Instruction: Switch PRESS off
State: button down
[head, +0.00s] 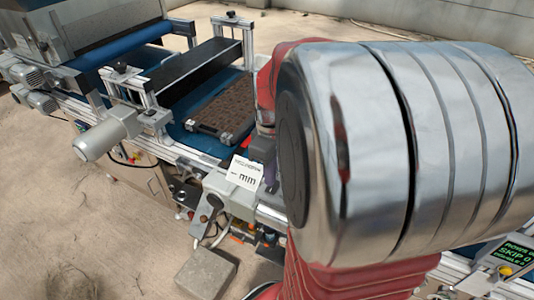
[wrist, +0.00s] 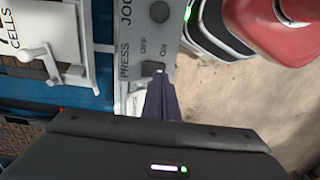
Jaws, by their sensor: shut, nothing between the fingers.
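The PRESS switch (wrist: 150,69) is a small dark switch on a grey control panel (wrist: 132,68). The word PRESS runs along the panel's left edge, with OFF and ON marked by the switch. I cannot tell which way the switch is set. My gripper (wrist: 159,80) is shut and empty, its dark fingers pointing at the panel, with the tips close below the switch. I cannot tell whether they touch it. In the head view my arm hides the switch and most of the gripper.
A dark round JOG button (wrist: 159,11) sits above PRESS on the panel. A white CELLS plate with a crank (wrist: 38,50) is at the left. In the head view, a brown tray (head: 222,100) lies on the blue belt, and a green-lettered display (head: 515,254) is at lower right.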

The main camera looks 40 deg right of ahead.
notch_tip(320, 180, up, 11)
jog(key=a, duration=0.2)
jog(key=shift+s+a+r, duration=0.15)
jog(key=shift+s+r, duration=0.05)
jog(key=shift+s, duration=0.2)
dwell(0.3)
jog(key=s+a+f+m+t, duration=0.1)
jog(key=a+m+t, duration=0.1)
jog(key=a, duration=0.7)
jog(key=s+a+f+m+t, duration=0.1)
jog(key=a+m+t, duration=0.1)
jog(key=a, duration=0.7)
jog(key=shift+s+a+f+t, duration=0.15)
jog(key=shift+s+a+t, duration=0.2)
jog(key=shift+t, duration=0.45)
jog(key=c, duration=2.5)
grip_release()
jog(key=shift+c, duration=0.2)
